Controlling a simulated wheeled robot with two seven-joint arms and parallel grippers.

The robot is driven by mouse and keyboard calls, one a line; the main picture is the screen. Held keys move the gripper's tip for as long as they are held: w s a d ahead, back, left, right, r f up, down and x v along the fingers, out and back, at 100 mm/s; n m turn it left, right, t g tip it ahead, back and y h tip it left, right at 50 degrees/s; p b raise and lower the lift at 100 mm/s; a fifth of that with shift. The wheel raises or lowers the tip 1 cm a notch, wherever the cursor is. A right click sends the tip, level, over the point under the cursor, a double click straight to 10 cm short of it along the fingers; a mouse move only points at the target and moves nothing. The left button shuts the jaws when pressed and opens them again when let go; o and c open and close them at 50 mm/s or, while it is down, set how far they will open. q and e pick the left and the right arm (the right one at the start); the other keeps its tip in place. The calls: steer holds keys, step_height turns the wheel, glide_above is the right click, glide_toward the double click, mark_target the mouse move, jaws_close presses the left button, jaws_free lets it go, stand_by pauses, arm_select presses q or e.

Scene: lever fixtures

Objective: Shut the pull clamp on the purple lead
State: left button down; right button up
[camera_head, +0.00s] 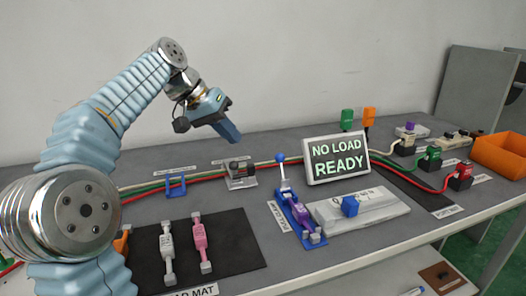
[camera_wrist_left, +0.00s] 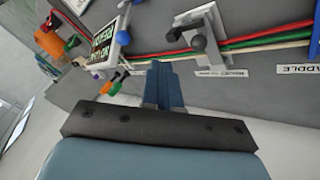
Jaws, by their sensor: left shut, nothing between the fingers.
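The pull clamp (camera_head: 284,181) is a blue fixture on the table in front of the sign in the head view. Its lever stands up, with a blue ball knob at the top. A pale and purple lead (camera_head: 302,214) lies in the clamp's blue base, running toward the front. My left gripper (camera_head: 234,137) is shut and empty, raised in the air behind and left of the clamp, apart from it. Its shut blue fingers also show in the left wrist view (camera_wrist_left: 165,85). My right gripper is not in view.
A screen (camera_head: 336,158) reading NO LOAD READY stands right of the clamp. A pale block with a blue knob (camera_head: 350,206) sits beside the clamp. White (camera_head: 167,252) and pink (camera_head: 201,243) leads lie on a dark mat. A grey fixture (camera_head: 240,174) and cables run behind.

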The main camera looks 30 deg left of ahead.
mark_target(282, 170)
arm_select(q)
steer(key=x, duration=0.6)
steer(key=shift+w+d, duration=0.25)
steer(key=shift+d, duration=0.45)
steer(key=shift+w+d, duration=0.2)
steer(key=shift+d, duration=0.5)
steer(key=shift+w+d, duration=0.25)
steer(key=shift+d, duration=0.45)
steer(key=shift+f, duration=0.1)
steer(key=shift+s+d+m+t+y+b, duration=0.15)
steer(key=shift+s+m+t+y+b, duration=0.15)
steer(key=shift+t+y+b, duration=0.15)
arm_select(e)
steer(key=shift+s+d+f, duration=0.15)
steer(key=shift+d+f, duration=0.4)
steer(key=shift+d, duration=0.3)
